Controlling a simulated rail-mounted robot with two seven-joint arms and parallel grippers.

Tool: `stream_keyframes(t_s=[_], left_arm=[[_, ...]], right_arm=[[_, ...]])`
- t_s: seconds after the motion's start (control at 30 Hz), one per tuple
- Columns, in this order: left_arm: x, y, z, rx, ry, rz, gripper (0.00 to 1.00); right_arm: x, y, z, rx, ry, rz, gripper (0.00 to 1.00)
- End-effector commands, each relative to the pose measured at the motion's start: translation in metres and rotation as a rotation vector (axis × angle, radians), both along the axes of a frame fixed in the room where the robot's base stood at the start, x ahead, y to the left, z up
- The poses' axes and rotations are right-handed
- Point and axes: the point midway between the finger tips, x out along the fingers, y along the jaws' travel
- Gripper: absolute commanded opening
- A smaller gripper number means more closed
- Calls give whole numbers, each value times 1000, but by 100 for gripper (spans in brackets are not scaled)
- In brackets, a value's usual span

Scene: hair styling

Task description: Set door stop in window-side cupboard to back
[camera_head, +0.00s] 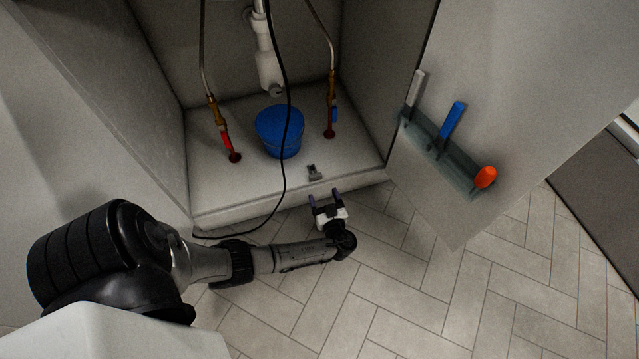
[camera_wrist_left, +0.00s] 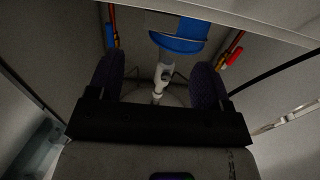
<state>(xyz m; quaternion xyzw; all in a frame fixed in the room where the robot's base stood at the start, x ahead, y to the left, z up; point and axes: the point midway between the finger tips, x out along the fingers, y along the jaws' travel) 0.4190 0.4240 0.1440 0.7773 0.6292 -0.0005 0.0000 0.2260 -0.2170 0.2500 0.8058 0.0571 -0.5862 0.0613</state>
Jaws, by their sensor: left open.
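A small dark grey piece (camera_head: 313,173), which looks like the door stop, sits on the cupboard floor (camera_head: 255,182) near its front edge. It is too small to tell its setting. My left gripper (camera_head: 325,196) is open and empty in front of the cupboard's front edge, close to the small piece and apart from it. In the left wrist view its two dark fingers (camera_wrist_left: 158,68) stand wide apart, with pipes showing between them. I cannot make out the small piece in that view. My right gripper is not in view.
A blue bucket (camera_head: 280,132) stands inside the cupboard under the white drain pipe (camera_head: 266,62). Red and blue valves flank it. A black cable (camera_head: 284,180) hangs over the front edge. The open right door (camera_head: 520,90) carries a rack (camera_head: 440,160) of tools. The tiled floor is clear.

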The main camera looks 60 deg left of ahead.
Motion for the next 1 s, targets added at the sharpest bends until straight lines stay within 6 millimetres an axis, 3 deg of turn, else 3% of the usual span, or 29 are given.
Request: stream_keyframes(t_s=[0.3, 1.0], left_arm=[[-5, -22, 0, 1, 1, 1, 72], [-5, -23, 0, 0, 0, 0, 72]], right_arm=[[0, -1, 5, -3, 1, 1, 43], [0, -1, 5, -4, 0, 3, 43]])
